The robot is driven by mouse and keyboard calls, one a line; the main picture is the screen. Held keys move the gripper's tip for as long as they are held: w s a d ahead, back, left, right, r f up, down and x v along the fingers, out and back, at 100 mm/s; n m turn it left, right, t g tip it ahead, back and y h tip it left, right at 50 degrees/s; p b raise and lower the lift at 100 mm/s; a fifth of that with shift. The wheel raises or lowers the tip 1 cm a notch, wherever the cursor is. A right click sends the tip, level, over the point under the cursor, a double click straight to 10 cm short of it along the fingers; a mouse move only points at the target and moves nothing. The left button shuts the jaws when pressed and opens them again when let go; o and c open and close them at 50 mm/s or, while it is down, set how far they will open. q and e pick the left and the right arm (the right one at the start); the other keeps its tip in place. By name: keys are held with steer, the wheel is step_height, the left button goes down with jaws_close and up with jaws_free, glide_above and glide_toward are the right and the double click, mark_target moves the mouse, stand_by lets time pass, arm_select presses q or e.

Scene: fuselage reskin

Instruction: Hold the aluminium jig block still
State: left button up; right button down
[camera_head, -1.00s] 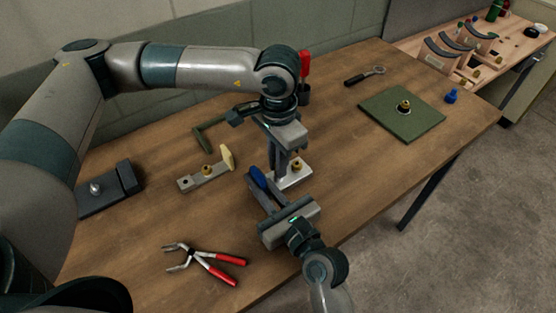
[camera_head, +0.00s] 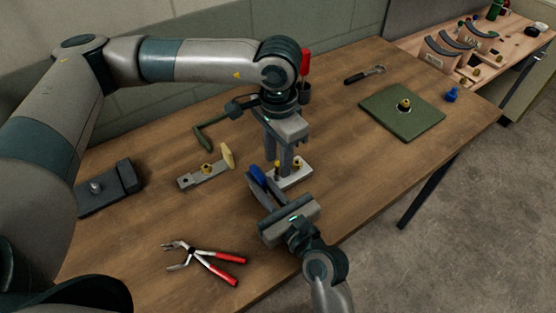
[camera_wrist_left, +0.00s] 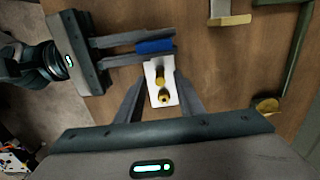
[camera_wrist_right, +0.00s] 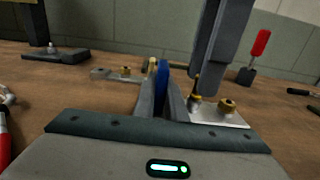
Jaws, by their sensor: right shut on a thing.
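The aluminium jig block (camera_head: 300,173) is a pale flat plate on the table, with two brass pieces standing on it. It also shows in the left wrist view (camera_wrist_left: 155,98). My left gripper (camera_head: 278,164) points down over it, fingers apart on either side of one brass piece (camera_head: 277,165), and looks empty. My right gripper (camera_head: 259,176) is low beside the block's near left end, shut on a blue piece (camera_head: 257,175). The blue piece stands upright between its fingers in the right wrist view (camera_wrist_right: 163,75). It lies close to the block's end; contact cannot be told.
A grey bar with a brass piece and cream block (camera_head: 205,172) lies to the left, with a green angled bracket (camera_head: 203,138) behind. Red-handled pliers (camera_head: 215,268) lie in front. A green plate (camera_head: 402,115) lies at the right. The table between is clear.

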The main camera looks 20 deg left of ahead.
arm_select(q)
steer(key=shift+r, duration=1.65)
arm_select(e)
steer(key=c, duration=1.7)
jaws_free()
steer(key=shift+d, duration=0.1)
steer(key=v, duration=1.2)
